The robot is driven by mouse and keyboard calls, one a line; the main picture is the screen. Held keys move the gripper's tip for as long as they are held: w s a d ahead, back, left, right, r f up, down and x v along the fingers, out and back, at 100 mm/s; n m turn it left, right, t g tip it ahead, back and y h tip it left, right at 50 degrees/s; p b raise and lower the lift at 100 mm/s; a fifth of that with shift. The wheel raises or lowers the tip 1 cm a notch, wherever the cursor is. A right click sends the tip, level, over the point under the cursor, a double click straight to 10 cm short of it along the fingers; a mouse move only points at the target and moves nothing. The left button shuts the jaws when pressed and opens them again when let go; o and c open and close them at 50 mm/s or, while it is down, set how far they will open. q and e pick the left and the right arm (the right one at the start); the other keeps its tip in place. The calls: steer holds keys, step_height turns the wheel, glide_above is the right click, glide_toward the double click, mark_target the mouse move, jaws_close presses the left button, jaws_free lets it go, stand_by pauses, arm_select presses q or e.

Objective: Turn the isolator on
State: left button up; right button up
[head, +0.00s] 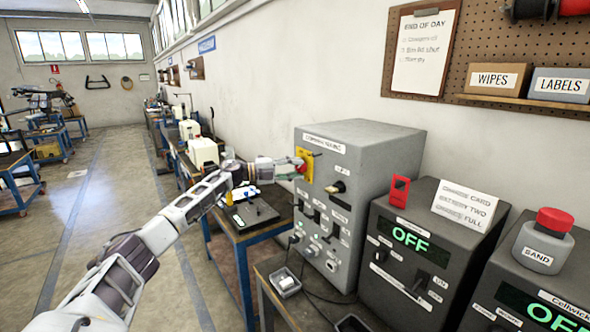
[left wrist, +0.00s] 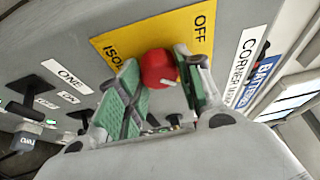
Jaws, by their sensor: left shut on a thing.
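The isolator is a red rotary knob (left wrist: 158,68) on a yellow plate (head: 305,158) on the front of a grey cabinet (head: 372,158). In the left wrist view the plate (left wrist: 205,22) reads "OFF" at one end and part of "ISOL..." at the other. My left gripper (left wrist: 157,74) has its green-padded fingers on either side of the knob and is shut on it. In the head view the left gripper (head: 292,166) reaches the cabinet from the left and hides most of the knob. The knob's setting is unclear. My right gripper is not in view.
Below the plate are black switches, labelled "ONE" (left wrist: 70,77) in the left wrist view. Right of the cabinet stand grey boxes with green "OFF" displays (head: 411,239) and a red-topped "SAND" container (head: 540,241). A blue-framed bench (head: 240,240) stands left of the cabinet, beyond it open floor.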

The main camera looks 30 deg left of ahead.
arm_select(q)
steer(key=shift+f, duration=0.1)
stand_by(0.4)
steer(key=o, duration=1)
steer(key=shift+o, duration=0.2)
steer(key=v, duration=1.2)
stand_by(0.4)
